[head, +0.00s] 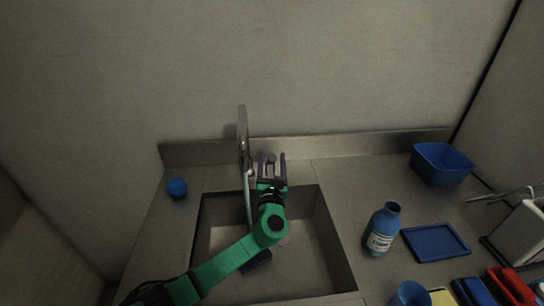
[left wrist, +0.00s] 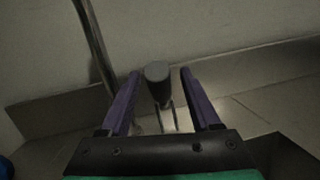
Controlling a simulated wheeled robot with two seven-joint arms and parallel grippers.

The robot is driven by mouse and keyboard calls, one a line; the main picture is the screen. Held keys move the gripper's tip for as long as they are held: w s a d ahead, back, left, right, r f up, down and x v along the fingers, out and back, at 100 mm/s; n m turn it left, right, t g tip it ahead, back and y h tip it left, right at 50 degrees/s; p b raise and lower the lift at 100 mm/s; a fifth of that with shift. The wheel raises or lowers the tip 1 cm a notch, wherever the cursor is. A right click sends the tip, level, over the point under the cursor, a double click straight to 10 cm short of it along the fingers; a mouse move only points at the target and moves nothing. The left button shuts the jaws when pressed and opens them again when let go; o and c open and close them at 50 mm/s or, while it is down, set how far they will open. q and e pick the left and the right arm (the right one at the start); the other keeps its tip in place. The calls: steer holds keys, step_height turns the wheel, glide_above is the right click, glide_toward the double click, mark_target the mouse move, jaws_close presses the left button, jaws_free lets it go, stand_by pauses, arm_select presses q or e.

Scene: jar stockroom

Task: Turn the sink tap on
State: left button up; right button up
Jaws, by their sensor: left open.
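The tall metal tap (head: 242,130) stands behind the sink (head: 330,250); its pipe also shows in the left wrist view (left wrist: 95,45). A thin pale strip runs down from the tap into the basin; I cannot tell whether it is water. The tap's lever has a dark rounded end (left wrist: 157,72), also small in the head view (head: 271,158). My left gripper (head: 272,163) is open, with a purple finger on either side of the lever. In the left wrist view (left wrist: 160,85) gaps show between the lever and both fingers. My right gripper is out of view.
A blue ball (head: 177,187) lies left of the sink. A dark block (head: 257,262) lies in the basin. Right of it stand a blue bottle (head: 381,230), a blue tray (head: 436,242), a blue tub (head: 441,164) and a blue cup (head: 410,294). A low backsplash (head: 350,146) runs behind.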

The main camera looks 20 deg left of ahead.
arm_select(q)
step_height(320, 180, up, 20)
steer(key=p, duration=0.2)
steer(key=shift+p, duration=0.3)
steer(key=shift+r, duration=0.1)
